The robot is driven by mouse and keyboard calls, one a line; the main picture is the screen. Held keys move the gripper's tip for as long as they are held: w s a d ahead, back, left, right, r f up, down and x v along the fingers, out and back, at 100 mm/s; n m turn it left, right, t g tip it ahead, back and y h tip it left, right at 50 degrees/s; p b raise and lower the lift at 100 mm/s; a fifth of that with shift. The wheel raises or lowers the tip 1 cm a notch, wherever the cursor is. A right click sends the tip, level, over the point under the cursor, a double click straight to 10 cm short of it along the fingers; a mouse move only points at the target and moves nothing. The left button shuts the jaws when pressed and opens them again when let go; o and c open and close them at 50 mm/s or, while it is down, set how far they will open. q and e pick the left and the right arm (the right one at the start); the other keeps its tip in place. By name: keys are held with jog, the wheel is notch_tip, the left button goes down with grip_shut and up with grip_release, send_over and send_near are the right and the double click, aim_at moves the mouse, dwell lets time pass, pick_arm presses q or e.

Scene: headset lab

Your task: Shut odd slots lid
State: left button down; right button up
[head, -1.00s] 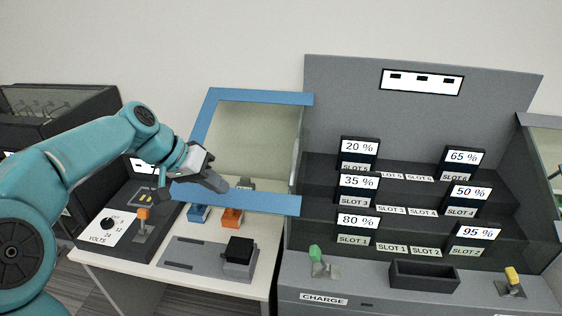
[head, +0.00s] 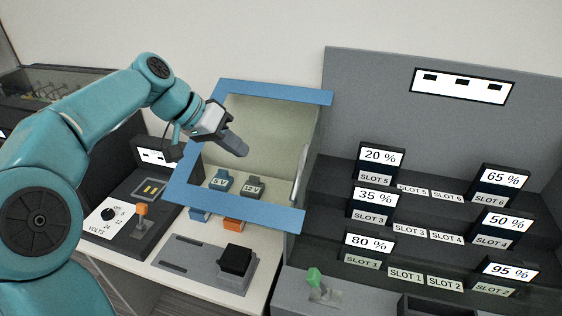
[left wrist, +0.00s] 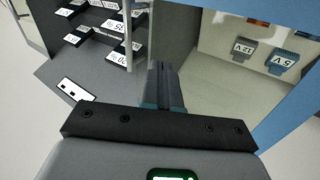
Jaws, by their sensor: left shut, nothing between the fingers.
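The blue-framed clear lid (head: 180,190) stands open at the left of the charging station, beside the odd slots. Its panel is see-through, and its blue frame also shows in the left wrist view (left wrist: 290,125). The odd slots are marked by the SLOT 1 display (head: 368,250), SLOT 3 display (head: 374,205) and SLOT 5 display (head: 380,163). My left gripper (head: 241,150) is shut and empty, across the frame's left bar and over the panel in the head view. Its shut fingers (left wrist: 163,88) show in the left wrist view. I cannot tell whether it touches the panel. My right gripper is not in view.
A pale upright bar (head: 300,172) stands between panel and station. The white table (head: 205,300) holds a volts dial (head: 107,214), an orange-topped lever (head: 140,220), 5V and 12V plugs (head: 252,187), and a black block (head: 236,260). A green-topped lever (head: 315,283) stands at the station's front.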

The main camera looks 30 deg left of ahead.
pick_arm(q)
jog(key=x, duration=0.6)
jog(key=b+x, duration=0.1)
jog(key=x, duration=0.2)
jog(key=shift+s+d+f, duration=0.1)
jog(key=shift+s+f, duration=0.1)
jog(key=shift+s, duration=0.1)
jog(key=d, duration=0.1)
jog(key=w+d, duration=0.1)
jog(key=d, duration=0.1)
jog(key=shift+w+d+r, duration=0.1)
jog(key=shift+d+r, duration=0.2)
jog(key=shift+d, duration=0.2)
jog(key=shift+w, duration=0.1)
